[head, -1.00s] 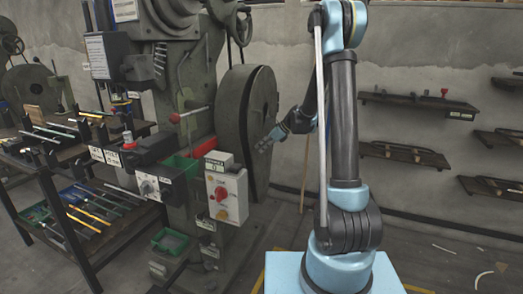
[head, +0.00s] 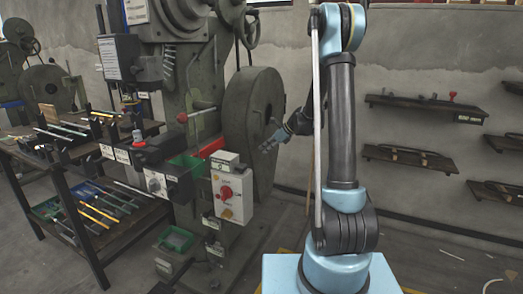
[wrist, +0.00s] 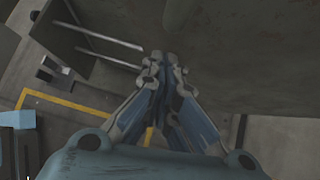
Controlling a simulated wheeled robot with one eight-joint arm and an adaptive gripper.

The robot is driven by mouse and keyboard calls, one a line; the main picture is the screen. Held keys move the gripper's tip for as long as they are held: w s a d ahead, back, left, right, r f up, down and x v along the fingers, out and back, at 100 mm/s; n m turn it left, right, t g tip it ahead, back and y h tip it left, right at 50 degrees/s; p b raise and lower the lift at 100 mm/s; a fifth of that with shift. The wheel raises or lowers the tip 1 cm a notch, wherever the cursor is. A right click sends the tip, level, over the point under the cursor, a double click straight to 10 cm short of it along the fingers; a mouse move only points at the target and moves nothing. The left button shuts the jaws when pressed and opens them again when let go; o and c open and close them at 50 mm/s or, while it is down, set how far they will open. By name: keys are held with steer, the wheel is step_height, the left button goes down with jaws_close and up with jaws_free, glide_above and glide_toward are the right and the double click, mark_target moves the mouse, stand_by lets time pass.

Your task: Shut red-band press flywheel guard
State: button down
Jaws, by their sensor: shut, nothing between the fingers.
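The press (head: 195,85) stands left of my arm in the head view, with a red strip (head: 211,147) on its side. Its big round grey-green flywheel guard (head: 245,120) bulges out on the right side of the press. I cannot tell how far the guard stands open. My gripper (head: 265,147) is at the guard's right-hand side, its fingers overlapping the guard in the picture; contact is unclear. In the wrist view the gripper (wrist: 167,60) is shut and empty, its fingertips beside a large dark surface (wrist: 245,55), probably the guard.
A control box (head: 232,193) with a red knob hangs on the press front. A bench (head: 75,200) with tools stands at left. Wall shelves (head: 425,105) are at right. Yellow floor lines (wrist: 65,103) show in the wrist view. The floor right of the press looks clear.

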steer(key=s+d+f+v, duration=0.1)
steer(key=v, duration=1)
steer(key=s+d+r+n+h, duration=0.1)
steer(key=s+r+n+h, duration=0.15)
steer(key=s+n, duration=0.65)
steer(key=s+d+f+n+h, duration=0.2)
steer(key=s+d+n, duration=0.1)
steer(key=s, duration=0.8)
steer(key=s+d+f+n+h, duration=0.2)
steer(key=s+n, duration=0.3)
steer(key=s, duration=0.6)
steer(key=s+d+f+n+h, duration=0.2)
steer(key=s+d+f+n, duration=0.2)
steer(key=s, duration=0.7)
steer(key=shift+d+n+g, duration=0.3)
steer(key=shift+d+n, duration=0.1)
steer(key=shift+d, duration=0.2)
